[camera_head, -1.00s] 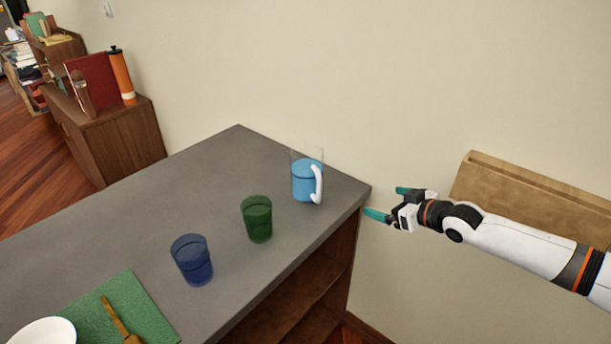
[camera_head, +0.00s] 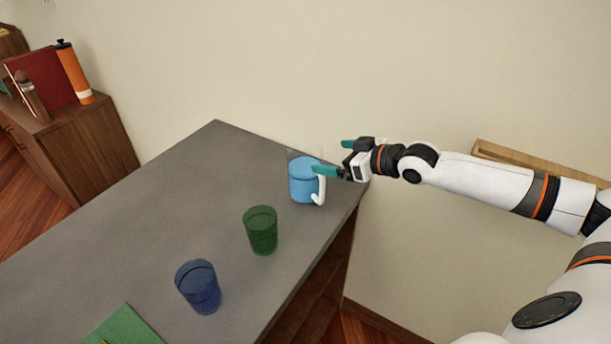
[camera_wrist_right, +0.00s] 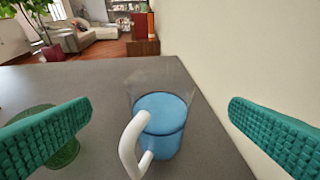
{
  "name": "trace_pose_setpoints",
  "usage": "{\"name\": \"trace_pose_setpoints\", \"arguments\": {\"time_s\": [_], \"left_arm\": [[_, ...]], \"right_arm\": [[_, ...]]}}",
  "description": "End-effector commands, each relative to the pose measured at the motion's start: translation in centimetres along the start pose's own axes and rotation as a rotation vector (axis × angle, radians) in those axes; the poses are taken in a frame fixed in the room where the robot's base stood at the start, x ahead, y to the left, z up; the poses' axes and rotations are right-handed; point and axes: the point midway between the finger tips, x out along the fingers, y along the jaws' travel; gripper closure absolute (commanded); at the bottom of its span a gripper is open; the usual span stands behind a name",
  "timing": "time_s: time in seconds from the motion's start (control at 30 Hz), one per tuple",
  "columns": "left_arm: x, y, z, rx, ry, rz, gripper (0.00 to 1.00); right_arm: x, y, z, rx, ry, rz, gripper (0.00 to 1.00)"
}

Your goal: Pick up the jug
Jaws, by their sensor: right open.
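The jug (camera_head: 303,182) is clear with blue liquid in it and a white handle. It stands upright near the far right corner of the grey counter (camera_head: 150,215). My right gripper (camera_head: 333,157) is open at the jug's right side, its teal fingers pointing left toward it. In the right wrist view the jug (camera_wrist_right: 167,122) is between the two open fingers (camera_wrist_right: 160,128) and ahead of them, with its white handle facing the camera. One fingertip overlaps the jug's top in the head view; I cannot tell whether it touches. My left gripper is not in view.
A green glass (camera_head: 261,230) and a blue glass (camera_head: 199,287) stand on the counter nearer the front. A green mat (camera_head: 122,328) lies at the bottom edge. The wall is close behind the jug. The counter's left part is clear.

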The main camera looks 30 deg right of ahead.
Motion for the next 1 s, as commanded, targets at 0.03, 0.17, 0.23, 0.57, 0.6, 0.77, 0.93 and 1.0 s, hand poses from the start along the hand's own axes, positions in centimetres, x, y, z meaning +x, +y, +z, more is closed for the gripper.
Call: {"name": "trace_pose_setpoints", "arguments": {"time_s": [0.03,0.17,0.23,0.57,0.6,0.77,0.93,1.0], "left_arm": [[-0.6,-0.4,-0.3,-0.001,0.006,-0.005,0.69],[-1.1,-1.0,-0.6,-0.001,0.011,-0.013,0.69],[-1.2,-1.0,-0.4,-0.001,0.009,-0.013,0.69],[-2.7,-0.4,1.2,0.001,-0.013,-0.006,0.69],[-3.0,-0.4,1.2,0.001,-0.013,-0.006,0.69],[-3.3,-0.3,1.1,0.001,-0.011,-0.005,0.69],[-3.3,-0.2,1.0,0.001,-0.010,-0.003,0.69],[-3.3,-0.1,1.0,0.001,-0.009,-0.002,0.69]], "right_arm": [[0.8,0.1,0.4,0.003,-0.004,0.002,0.00],[2.5,0.0,0.3,0.003,-0.001,0.001,0.00],[3.1,0.0,0.2,0.001,-0.001,0.000,0.00],[5.8,0.1,0.4,0.002,0.000,0.001,0.00],[6.5,0.1,0.4,0.002,-0.001,0.001,0.00],[8.4,0.0,0.1,0.000,-0.001,0.001,0.00],[8.9,0.0,0.0,-0.002,0.000,0.000,0.00],[8.9,0.0,-0.1,-0.002,0.000,0.000,0.00]]}}
